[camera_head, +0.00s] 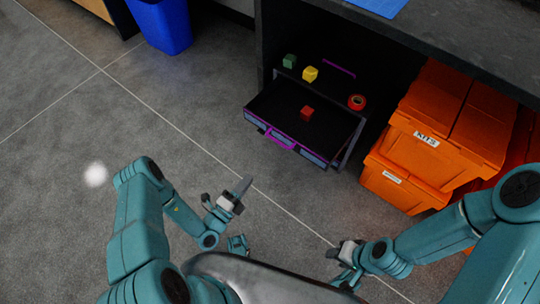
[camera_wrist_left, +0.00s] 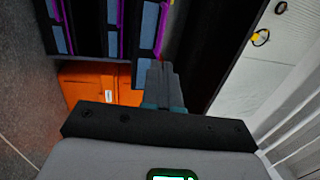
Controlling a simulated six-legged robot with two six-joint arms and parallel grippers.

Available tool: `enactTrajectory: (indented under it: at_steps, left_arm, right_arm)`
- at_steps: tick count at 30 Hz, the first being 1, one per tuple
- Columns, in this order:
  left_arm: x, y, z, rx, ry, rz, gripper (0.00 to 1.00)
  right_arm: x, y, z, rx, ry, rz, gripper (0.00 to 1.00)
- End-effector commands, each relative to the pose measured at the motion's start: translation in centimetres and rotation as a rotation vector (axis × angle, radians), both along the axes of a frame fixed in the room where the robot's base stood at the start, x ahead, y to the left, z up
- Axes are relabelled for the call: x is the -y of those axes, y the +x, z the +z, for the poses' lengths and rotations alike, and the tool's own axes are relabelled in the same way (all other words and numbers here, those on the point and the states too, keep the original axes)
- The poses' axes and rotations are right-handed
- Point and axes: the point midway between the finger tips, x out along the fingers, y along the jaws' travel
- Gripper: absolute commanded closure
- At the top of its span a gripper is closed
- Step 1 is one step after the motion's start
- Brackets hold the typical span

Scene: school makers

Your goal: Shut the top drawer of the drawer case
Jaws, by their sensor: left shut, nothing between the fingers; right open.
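The dark drawer case (camera_head: 352,140) stands under the black table. Its top drawer (camera_head: 270,104) is pulled out toward me, with a purple handle (camera_head: 281,138) and blue panels on its front. A red cube (camera_head: 307,113) appears to lie inside the drawer. My left gripper (camera_head: 242,187) is shut and empty, in front of and below the drawer front, apart from it in the head view. In the left wrist view, its shut fingers (camera_wrist_left: 161,78) overlap a blue-panelled drawer front (camera_wrist_left: 148,35); contact cannot be told. My right gripper (camera_head: 338,250) is open and empty, farther from the case.
A green cube (camera_head: 289,61), yellow cube (camera_head: 310,74) and red tape roll (camera_head: 357,102) lie on or around the case. Orange crates (camera_head: 455,110) stand close to its right. A blue bin (camera_head: 163,25) is at back left. The floor (camera_head: 90,110) on the left is clear.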

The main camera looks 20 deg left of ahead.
Motion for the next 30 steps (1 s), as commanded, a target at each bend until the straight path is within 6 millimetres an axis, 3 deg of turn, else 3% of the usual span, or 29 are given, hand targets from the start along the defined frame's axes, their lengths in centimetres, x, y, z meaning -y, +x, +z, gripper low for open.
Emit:
enactTrajectory:
  at_steps: [18, 24, 30]
  left_arm:
    - [3.6, 11.1, 2.0, 0.006, 0.003, -0.011, 1.0]
    - [4.3, 12.8, 2.4, 0.003, 0.003, -0.009, 1.0]
    - [4.4, 13.1, 2.6, 0.002, 0.003, -0.007, 1.0]
  right_arm:
    - [0.5, 0.6, -2.6, 0.01, -0.004, -0.022, 0.57]
    - [0.7, 0.7, -3.1, 0.012, -0.005, -0.027, 0.57]
    - [0.7, 0.7, -3.1, 0.012, -0.006, -0.028, 0.57]
